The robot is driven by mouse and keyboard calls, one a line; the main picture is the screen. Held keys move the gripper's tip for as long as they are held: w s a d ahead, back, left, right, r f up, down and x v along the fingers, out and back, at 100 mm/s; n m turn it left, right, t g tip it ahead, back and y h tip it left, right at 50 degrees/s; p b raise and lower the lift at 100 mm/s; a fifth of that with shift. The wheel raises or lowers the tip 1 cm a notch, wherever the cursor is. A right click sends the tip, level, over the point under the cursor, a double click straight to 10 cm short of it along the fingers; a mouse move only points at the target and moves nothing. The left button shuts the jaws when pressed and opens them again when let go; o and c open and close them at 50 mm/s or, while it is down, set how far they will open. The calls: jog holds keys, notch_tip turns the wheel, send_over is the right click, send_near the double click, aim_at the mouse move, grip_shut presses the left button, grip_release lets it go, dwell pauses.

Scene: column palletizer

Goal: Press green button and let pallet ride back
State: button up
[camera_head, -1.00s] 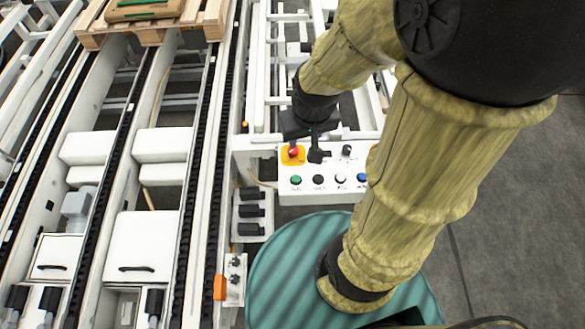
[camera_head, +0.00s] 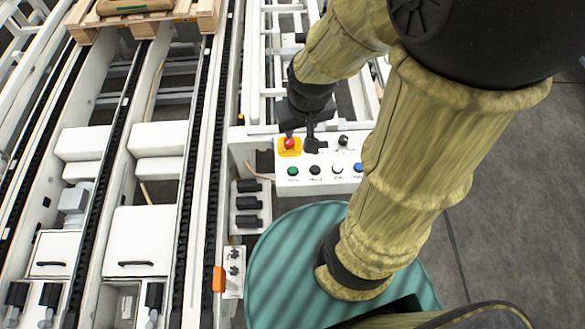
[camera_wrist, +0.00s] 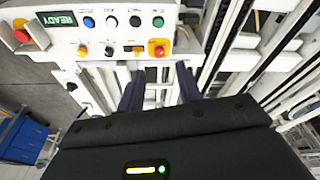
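The green button (camera_head: 293,171) is at the left end of the lower button row on a white control panel (camera_head: 304,187). In the wrist view the green button (camera_wrist: 158,22) shows upside down, beyond the fingers. My gripper (camera_head: 303,142) hangs over the panel's far part, near the red emergency stop (camera_head: 289,143). In the wrist view my gripper (camera_wrist: 159,68) is open and empty, its two dark fingers apart. I see no contact with the green button. The wooden pallet (camera_head: 183,11), with a brown load on it, sits on the conveyor at the top left, partly cut off.
Black, white and blue buttons sit beside the green one, with a dark knob (camera_head: 343,140) behind. Conveyor rails (camera_head: 208,150) run on the left. Bare grey floor (camera_head: 510,200) lies on the right.

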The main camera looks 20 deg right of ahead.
grip_shut()
dwell(1.4)
